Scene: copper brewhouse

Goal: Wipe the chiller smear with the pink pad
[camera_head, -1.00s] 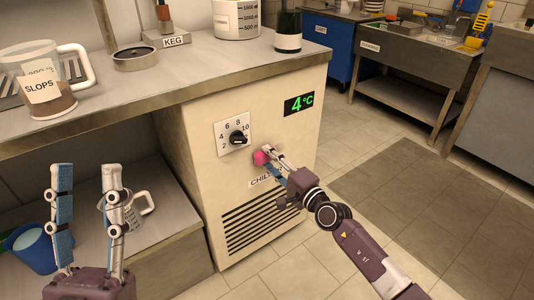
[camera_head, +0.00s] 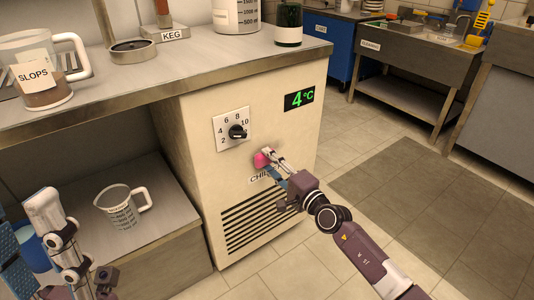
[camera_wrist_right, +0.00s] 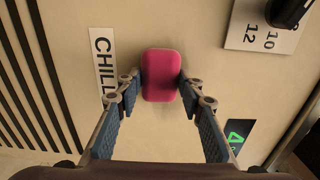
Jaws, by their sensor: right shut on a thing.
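The pink pad (camera_head: 262,160) is against or very close to the cream front of the chiller (camera_head: 283,127), below the dial and just above the label. My right gripper (camera_head: 269,157) is shut on it. In the wrist view the pad (camera_wrist_right: 161,75) sits between both fingertips, flat towards the panel, beside the CHILLER label (camera_wrist_right: 104,65). I see no smear on the bare panel; the pad and fingers cover part of it. My left gripper (camera_head: 24,212) is at the lower left, partly cut off by the frame edge, its fingers apart with nothing seen between them.
The dial (camera_head: 236,131) and the green 4 °C display (camera_head: 298,100) are above the pad, vent slots below it. A clear measuring jug (camera_head: 122,206) stands on the low shelf near my left gripper. The counter holds a slops jug (camera_head: 38,75). Floor at right is clear.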

